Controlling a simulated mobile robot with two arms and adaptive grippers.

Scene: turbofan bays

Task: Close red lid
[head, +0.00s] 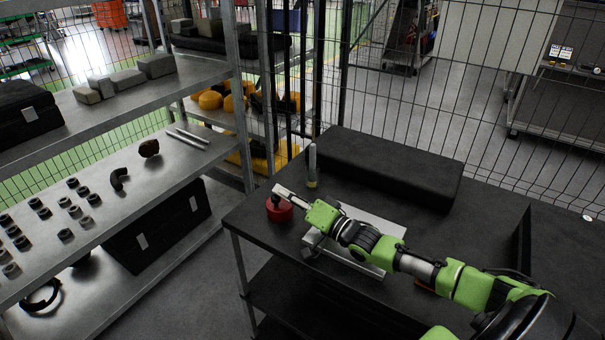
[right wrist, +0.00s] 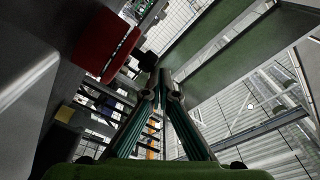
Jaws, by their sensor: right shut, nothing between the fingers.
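A small red round part (head: 279,210), which I take to be the red lid, is at the left corner of the black table. My right gripper (head: 281,190) is just above or beside it, and its fingers are shut with nothing between them. In the right wrist view, the finger tips (right wrist: 168,86) meet near the middle. A red part (right wrist: 105,43) shows there at the upper left, apart from the tips. Whether the lid is open or touched by the fingers I cannot tell. My left gripper is not in view.
On the black table (head: 262,225), a light grey plate (head: 384,224) lies partly under my right arm. A grey upright cylinder (head: 312,165) and a long black case (head: 390,168) stand behind. A metal shelf (head: 150,185) with small parts is at the left, and wire fencing is behind.

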